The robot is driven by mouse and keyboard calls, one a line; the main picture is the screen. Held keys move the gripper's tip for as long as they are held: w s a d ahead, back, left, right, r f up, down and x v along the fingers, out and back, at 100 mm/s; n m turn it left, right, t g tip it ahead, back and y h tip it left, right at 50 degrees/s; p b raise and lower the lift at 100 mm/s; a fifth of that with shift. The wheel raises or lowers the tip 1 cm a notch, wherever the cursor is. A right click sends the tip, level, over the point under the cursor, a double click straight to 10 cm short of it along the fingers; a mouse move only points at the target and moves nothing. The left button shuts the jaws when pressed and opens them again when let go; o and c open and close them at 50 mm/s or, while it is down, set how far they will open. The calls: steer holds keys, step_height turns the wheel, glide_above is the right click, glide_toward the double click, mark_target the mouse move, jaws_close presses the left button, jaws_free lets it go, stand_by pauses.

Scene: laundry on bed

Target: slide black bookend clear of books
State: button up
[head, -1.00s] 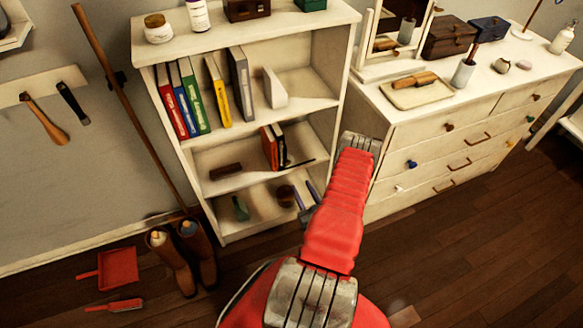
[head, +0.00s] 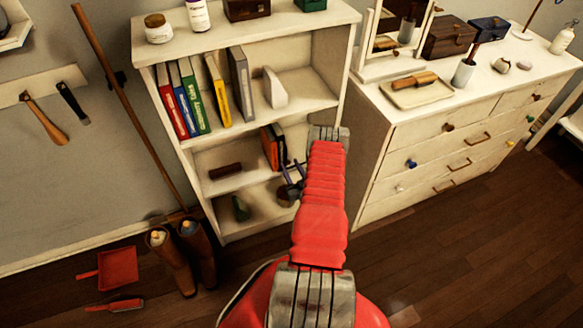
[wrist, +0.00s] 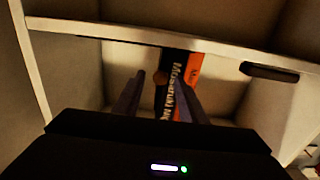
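An orange book (head: 269,147) and a dark book (head: 280,143) stand together on the middle shelf of the white bookcase. In the wrist view the orange book (wrist: 194,70) and the dark book with white lettering (wrist: 176,85) show ahead of my gripper. My gripper (head: 291,168) is in front of that shelf, just right of and below the books. In the wrist view its two fingers (wrist: 164,75) are apart, with no object clearly held between them. I cannot make out the black bookend separately now; the dark book, fingers and arm crowd its place.
A dark brown block (head: 226,170) lies left on the middle shelf. Several books and a white bookend (head: 274,88) stand on the shelf above. A green object (head: 240,208) sits on the bottom shelf. The white dresser (head: 400,145) stands close right of my arm.

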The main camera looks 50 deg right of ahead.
steer(key=shift+c, duration=0.7)
jaws_close()
